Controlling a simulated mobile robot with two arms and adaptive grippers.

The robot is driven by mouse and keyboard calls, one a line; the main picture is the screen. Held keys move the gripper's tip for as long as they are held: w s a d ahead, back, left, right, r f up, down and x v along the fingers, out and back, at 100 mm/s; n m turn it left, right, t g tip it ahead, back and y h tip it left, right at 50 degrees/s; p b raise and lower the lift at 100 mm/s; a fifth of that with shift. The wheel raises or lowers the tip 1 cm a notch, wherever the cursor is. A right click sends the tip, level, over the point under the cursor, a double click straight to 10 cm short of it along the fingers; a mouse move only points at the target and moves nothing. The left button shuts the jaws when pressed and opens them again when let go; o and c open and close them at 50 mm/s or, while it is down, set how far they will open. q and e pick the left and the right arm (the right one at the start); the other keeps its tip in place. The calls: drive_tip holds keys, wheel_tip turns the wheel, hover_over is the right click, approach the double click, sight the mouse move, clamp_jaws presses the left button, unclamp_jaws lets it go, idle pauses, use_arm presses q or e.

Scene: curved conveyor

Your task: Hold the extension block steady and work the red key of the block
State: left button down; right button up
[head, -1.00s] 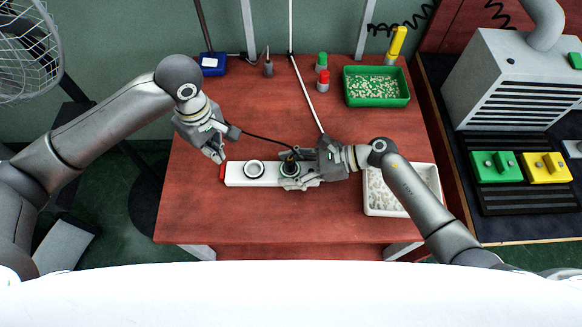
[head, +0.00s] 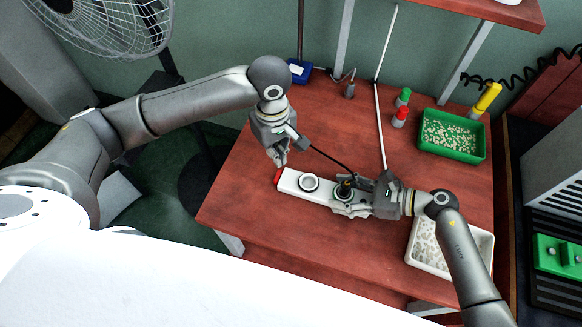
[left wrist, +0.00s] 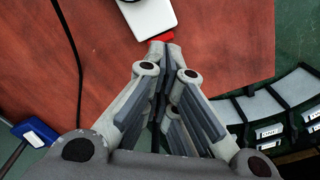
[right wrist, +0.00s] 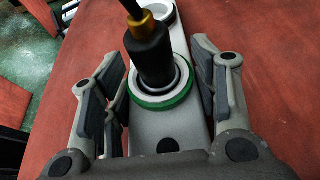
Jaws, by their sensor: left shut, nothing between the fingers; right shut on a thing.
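The extension block (head: 325,192) is a long white bar lying on the red table. It has an empty round socket (head: 309,182) and a green-ringed socket (right wrist: 160,98) with a black plug (right wrist: 150,55) in it. The red key (head: 279,177) is at the block's left end. My left gripper (head: 281,163) is shut and empty, its tips just behind the key. In the left wrist view the tips overlap the key's edge (left wrist: 166,37); I cannot tell whether they touch. My right gripper (right wrist: 155,85) is shut on the block, with fingers along both sides near the plug.
A black cable (head: 330,160) runs from the plug towards my left wrist. The table (head: 285,230) is clear in front of the block.

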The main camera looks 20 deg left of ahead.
use_arm(q)
drive_tip(key=a+n+h, duration=0.2)
drive_tip(key=n, duration=0.1)
drive_tip(key=n+h, duration=0.2)
drive_tip(key=n, duration=0.2)
approach(270, 172)
drive_tip(key=v, duration=0.3)
drive_tip(key=shift+a+r, duration=0.3)
drive_tip(key=shift+r, duration=0.05)
drive_tip(key=x, duration=1)
drive_tip(key=shift+d, duration=0.15)
